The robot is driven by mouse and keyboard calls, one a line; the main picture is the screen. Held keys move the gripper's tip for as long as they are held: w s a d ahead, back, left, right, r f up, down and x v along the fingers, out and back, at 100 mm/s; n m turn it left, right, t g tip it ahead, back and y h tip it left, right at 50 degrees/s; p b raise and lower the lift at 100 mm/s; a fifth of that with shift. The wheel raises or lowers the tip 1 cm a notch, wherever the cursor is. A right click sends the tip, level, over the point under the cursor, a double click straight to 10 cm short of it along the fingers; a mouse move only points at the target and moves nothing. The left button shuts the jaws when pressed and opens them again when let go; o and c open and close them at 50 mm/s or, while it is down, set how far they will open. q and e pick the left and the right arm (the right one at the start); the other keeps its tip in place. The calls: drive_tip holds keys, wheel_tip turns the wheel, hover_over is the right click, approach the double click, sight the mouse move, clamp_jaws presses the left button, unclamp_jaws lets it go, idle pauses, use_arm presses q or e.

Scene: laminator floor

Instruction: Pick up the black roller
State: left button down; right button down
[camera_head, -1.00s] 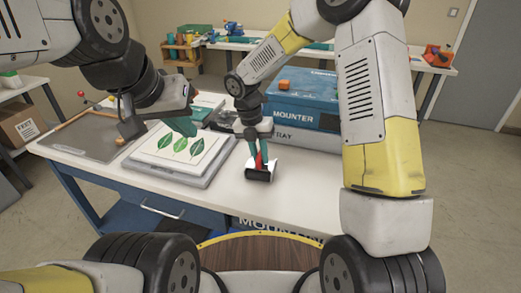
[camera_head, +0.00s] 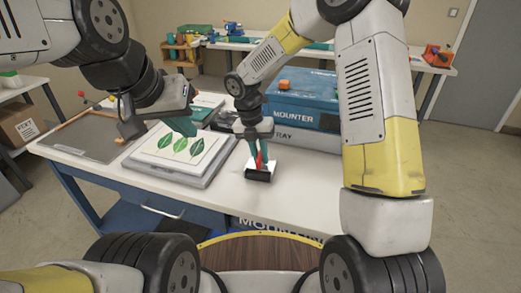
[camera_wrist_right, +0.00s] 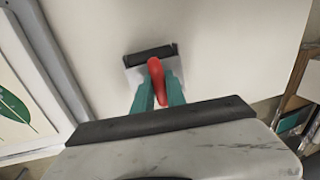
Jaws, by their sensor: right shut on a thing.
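The black roller (camera_head: 258,175) is at the front of the white table, right of the leaf print. Its red handle (camera_wrist_right: 157,82) and pale metal frame (camera_wrist_right: 134,77) show in the right wrist view, with the black cylinder (camera_wrist_right: 151,56) beyond. My right gripper (camera_head: 259,150) points down and is shut on the red handle; its green fingers (camera_wrist_right: 160,97) lie either side of it. I cannot tell whether the roller touches the table. My left gripper (camera_head: 184,126) hangs over the leaf print's back edge; its finger gap is not clear.
The print with green leaves (camera_head: 181,146) lies on a grey tray (camera_head: 160,173). A dark board (camera_head: 85,137) is at the left. A blue mounter box (camera_head: 303,97) stands behind the roller. The white tabletop (camera_head: 310,190) is clear to the roller's right.

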drive_tip(key=shift+s+d+f, duration=0.1)
drive_tip(key=shift+d, duration=0.15)
drive_tip(key=shift+r, duration=0.3)
wheel_tip(320, 180, up, 3)
drive_tip(key=shift+s+a+r, duration=0.1)
drive_tip(key=shift+s+a, duration=0.05)
drive_tip(key=s+a+r, duration=0.1)
drive_tip(key=s+a, duration=0.3)
drive_tip(key=s, duration=1.1)
drive_tip(key=shift+r, duration=0.15)
drive_tip(key=c, duration=2.1)
unclamp_jaws()
drive_tip(key=shift+s, duration=0.1)
clamp_jaws()
